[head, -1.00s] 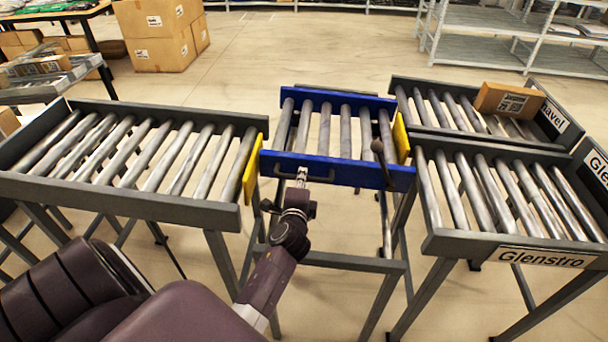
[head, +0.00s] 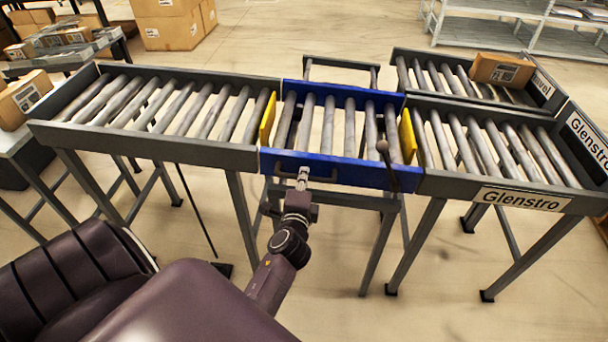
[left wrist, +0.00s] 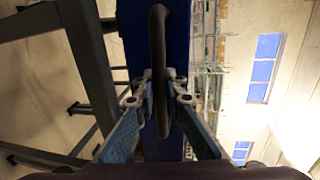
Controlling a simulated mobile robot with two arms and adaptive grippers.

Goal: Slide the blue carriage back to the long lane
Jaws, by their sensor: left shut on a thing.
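The blue carriage (head: 335,168), a short roller bed with blue side rails, stands between the long roller lane (head: 150,145) on the left and the near lane labelled Glenstro (head: 470,180) on the right. Its rollers look roughly in line with both, and its front rail is about flush with their front rails. My left gripper (head: 303,180) is at the carriage's front, shut on its dark handle. In the left wrist view the fingers (left wrist: 158,98) close on both sides of the handle (left wrist: 157,35), before the blue rail (left wrist: 180,50). My right gripper is not in view.
Yellow plates (head: 268,117) (head: 407,136) stand at the carriage's two ends. A dark knobbed lever (head: 383,148) rises at its front right. A carton (head: 501,69) sits on the far right lane. An empty grey frame (head: 341,63) shows behind the carriage.

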